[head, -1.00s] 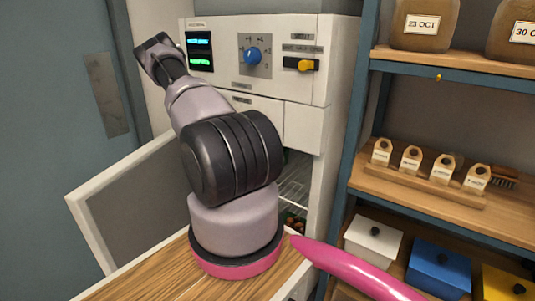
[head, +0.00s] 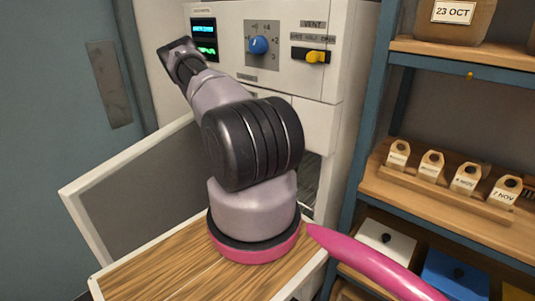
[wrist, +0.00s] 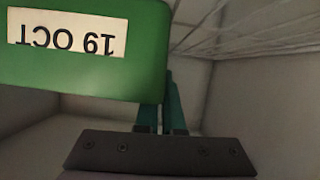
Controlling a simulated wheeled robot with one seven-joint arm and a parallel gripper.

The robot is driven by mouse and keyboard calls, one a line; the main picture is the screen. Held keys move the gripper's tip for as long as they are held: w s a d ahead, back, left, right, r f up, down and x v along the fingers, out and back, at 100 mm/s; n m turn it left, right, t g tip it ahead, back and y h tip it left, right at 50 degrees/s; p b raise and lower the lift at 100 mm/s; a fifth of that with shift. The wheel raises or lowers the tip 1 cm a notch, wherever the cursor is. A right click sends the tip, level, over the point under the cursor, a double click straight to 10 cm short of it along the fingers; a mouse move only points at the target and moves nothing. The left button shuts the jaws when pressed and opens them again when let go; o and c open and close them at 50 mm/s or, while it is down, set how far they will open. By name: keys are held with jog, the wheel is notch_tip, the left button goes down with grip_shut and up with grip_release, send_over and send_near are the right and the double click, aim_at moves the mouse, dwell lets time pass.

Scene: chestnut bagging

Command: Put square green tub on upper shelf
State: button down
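The square green tub (wrist: 148,78) fills the upper left of the wrist view, very close. Its white label reads "19 OCT" upside down. My gripper (wrist: 164,103) has its two teal fingers close together at the tub's right-hand side wall. One finger passes behind the labelled face and the other shows just outside the wall, so it appears shut on the rim. The fingertips are hidden. In the head view my arm hides the gripper and the tub.
The white cabinet (head: 285,85) stands behind my arm, its door (head: 130,200) open to the left. White (head: 375,240) and blue (head: 440,275) boxes sit below.

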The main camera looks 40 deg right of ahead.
jog(key=c, duration=1)
grip_release()
jog(key=shift+c, duration=0.2)
jog(key=shift+r, duration=0.1)
jog(key=v, duration=1.2)
